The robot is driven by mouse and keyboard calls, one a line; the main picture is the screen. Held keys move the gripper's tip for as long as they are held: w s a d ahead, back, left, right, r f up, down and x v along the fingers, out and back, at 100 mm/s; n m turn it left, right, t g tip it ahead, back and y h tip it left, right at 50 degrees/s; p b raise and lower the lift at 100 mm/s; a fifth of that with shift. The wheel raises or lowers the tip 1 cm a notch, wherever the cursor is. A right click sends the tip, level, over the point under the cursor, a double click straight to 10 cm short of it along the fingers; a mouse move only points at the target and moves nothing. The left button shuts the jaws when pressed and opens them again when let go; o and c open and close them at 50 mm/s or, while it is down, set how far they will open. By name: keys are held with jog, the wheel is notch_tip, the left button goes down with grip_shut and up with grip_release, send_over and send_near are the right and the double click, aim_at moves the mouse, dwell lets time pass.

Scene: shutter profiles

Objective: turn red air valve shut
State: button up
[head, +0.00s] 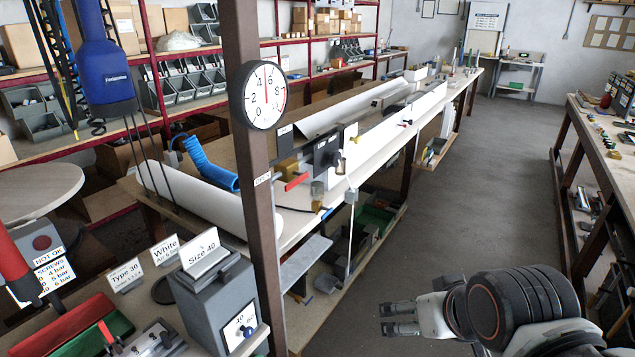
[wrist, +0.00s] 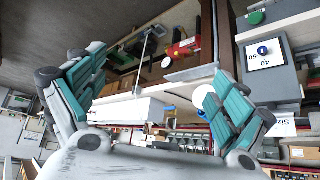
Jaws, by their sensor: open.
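The red air valve handle (head: 297,181) shows in the head view just right of the brown post, at the workbench's near edge. It is a short red lever, slightly tilted, near brass fittings (head: 317,195). Its exact angle to the air line is too small to tell. A round pressure gauge (head: 264,95) is on the post above it. My gripper (head: 384,319) is at the lower right, over the floor, well apart from the valve. In the wrist view its teal-padded fingers (wrist: 150,75) are spread with nothing between them. A red object (wrist: 182,50) shows beyond; I cannot tell whether it is the valve.
The brown post (head: 255,190) stands left of the valve. A grey box labelled Size 40 (head: 215,300) stands on the near bench. A blue hanging tool (head: 105,65) is at the upper left. The grey floor aisle (head: 450,180) is clear.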

jog(key=n+t+y+p, duration=0.1)
jog(key=n+t+y, duration=0.3)
jog(key=n+y, duration=0.8)
send_near(298, 181)
jog(key=w+a, duration=0.2)
jog(key=w+a+f+m+y+b, duration=0.1)
jog(key=w+a, duration=0.1)
jog(key=a, duration=0.1)
jog(key=w+a+y+b, duration=0.1)
jog(key=w+a, duration=0.1)
jog(key=w, duration=0.1)
jog(key=shift+w+a+f+m, duration=0.1)
jog(key=shift+a+f+m, duration=0.15)
jog(key=shift+m, duration=0.05)
